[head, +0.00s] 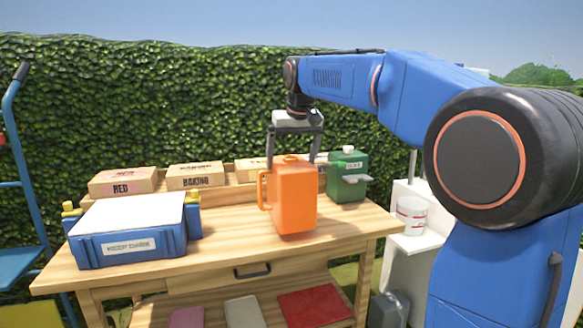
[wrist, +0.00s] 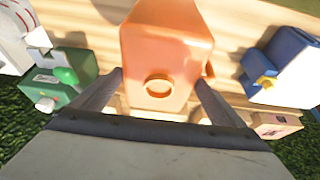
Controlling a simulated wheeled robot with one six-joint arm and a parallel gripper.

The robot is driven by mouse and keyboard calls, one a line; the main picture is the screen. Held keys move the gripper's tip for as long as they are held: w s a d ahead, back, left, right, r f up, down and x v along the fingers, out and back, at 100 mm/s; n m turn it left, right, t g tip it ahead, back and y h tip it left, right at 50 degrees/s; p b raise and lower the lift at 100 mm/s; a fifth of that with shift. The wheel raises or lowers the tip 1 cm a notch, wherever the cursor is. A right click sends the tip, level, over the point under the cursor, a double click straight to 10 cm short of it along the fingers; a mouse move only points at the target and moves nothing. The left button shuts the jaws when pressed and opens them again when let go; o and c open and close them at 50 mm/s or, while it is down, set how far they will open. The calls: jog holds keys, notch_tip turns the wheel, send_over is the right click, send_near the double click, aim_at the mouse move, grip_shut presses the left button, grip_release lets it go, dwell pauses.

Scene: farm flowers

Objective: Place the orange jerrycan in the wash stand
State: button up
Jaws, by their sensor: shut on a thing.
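The orange jerrycan (head: 294,198) is upright over the front right part of the wooden table, its handle on the left. My gripper (head: 294,153) comes down from above, shut on the jerrycan's upper part. I cannot tell whether its base touches the tabletop. A white stand (head: 398,243) to the right of the table, partly hidden by my arm, may be the wash stand.
A green jerrycan (head: 346,180) stands close behind right of the orange one. A blue case (head: 133,240) is on the table's left. Labelled boxes (head: 195,176) line the back. A red-striped white container (head: 411,216) sits on the white stand. The wooden table (head: 245,245) is clear in front.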

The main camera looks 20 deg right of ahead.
jog(key=shift+f, duration=1.3)
jog(key=o, duration=1.5)
jog(key=shift+o, duration=0.2)
jog(key=v, duration=1.2)
